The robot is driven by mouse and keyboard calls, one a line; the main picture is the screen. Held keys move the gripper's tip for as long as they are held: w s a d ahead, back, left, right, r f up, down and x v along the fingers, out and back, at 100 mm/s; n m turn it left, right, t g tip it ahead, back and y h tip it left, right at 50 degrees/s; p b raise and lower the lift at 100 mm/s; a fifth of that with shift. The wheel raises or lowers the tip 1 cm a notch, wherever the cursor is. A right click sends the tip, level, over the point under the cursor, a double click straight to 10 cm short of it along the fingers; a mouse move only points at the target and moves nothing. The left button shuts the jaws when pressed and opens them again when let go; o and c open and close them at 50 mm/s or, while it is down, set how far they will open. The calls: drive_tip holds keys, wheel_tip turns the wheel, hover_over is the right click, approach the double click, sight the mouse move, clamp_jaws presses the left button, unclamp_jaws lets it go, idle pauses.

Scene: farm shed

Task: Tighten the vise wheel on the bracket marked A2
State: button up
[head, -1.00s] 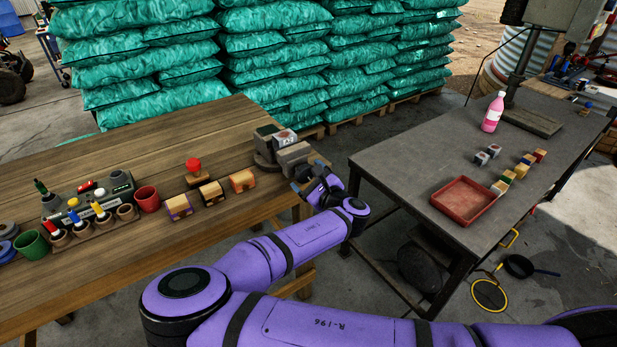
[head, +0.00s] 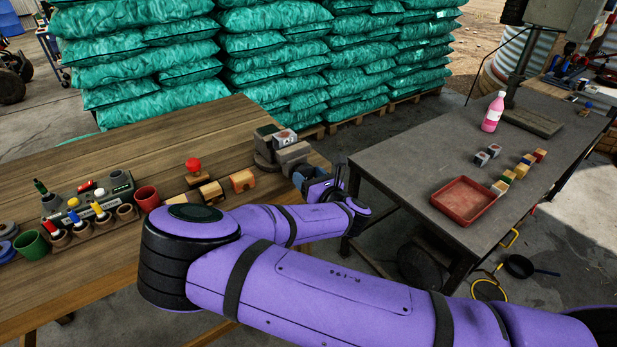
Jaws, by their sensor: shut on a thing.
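A grey vise (head: 294,156) stands at the right end of the wooden table. A small block with a pale marked face (head: 284,136) sits at its jaws; the marking is too small to read for sure. My gripper (head: 306,178) is at the near right side of the vise, just off the table's edge. It is shut on what appears to be the vise wheel, which is mostly hidden by the fingers. My purple arm reaches in from the lower right.
The wooden table (head: 180,130) holds wooden blocks, a red knob (head: 193,164), cups and a tool rack at the left. A dark table (head: 400,160) on the right carries a red tray (head: 463,201), small cubes and a pink bottle (head: 493,112). Green sacks (head: 270,50) stand behind.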

drive_tip(key=m, duration=1.2)
drive_tip(key=shift+d, duration=0.1)
drive_tip(key=m, duration=0.4)
drive_tip(key=shift+m, duration=0.4)
drive_tip(key=m, duration=0.4)
drive_tip(key=shift+s+m, duration=0.1)
drive_tip(key=shift+m, duration=0.6)
drive_tip(key=o, duration=1)
